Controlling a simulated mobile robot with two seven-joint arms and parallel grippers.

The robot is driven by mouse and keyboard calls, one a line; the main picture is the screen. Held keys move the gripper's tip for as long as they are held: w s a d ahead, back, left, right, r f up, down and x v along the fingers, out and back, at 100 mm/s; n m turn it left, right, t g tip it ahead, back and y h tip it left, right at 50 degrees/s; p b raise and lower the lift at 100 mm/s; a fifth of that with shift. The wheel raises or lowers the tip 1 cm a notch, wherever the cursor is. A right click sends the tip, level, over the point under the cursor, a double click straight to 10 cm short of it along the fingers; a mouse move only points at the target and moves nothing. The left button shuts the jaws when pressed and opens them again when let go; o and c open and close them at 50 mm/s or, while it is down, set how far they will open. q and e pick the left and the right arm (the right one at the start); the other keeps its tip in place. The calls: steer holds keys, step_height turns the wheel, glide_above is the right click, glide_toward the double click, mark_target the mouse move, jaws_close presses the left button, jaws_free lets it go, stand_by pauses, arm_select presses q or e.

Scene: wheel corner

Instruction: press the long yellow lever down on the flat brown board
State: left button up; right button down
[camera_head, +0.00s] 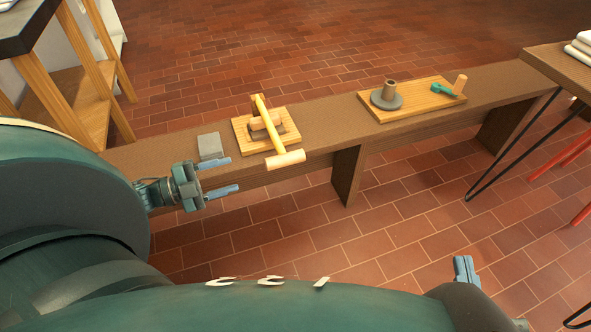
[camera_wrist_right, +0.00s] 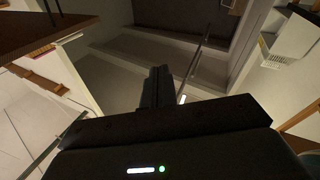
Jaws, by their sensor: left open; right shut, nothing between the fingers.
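The long yellow lever (camera_head: 268,136) runs front to back over the flat brown board (camera_head: 240,137) on the bench in the head view. A pale round handle (camera_head: 287,159) sits crosswise at its near end, at the bench's front edge. A short wooden cylinder and a dark mount lie under its middle. I cannot tell the lever's exact tilt. My left gripper (camera_head: 234,174) is open and empty, left of the handle and apart from it, by the bench's front edge. My right gripper (camera_head: 465,268) is low at the right, far from the lever; in the right wrist view its fingers (camera_wrist_right: 158,86) are shut and empty.
A grey block (camera_head: 210,146) lies on the bench (camera_head: 330,112) left of the board. A side table (camera_head: 560,66) stands far right.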

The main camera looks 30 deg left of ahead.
mark_target(276, 163)
arm_select(q)
steer(key=b+x, duration=0.2)
steer(key=x, duration=1.1)
steer(key=shift+b, duration=0.3)
steer(key=shift+c, duration=0.4)
jaws_close()
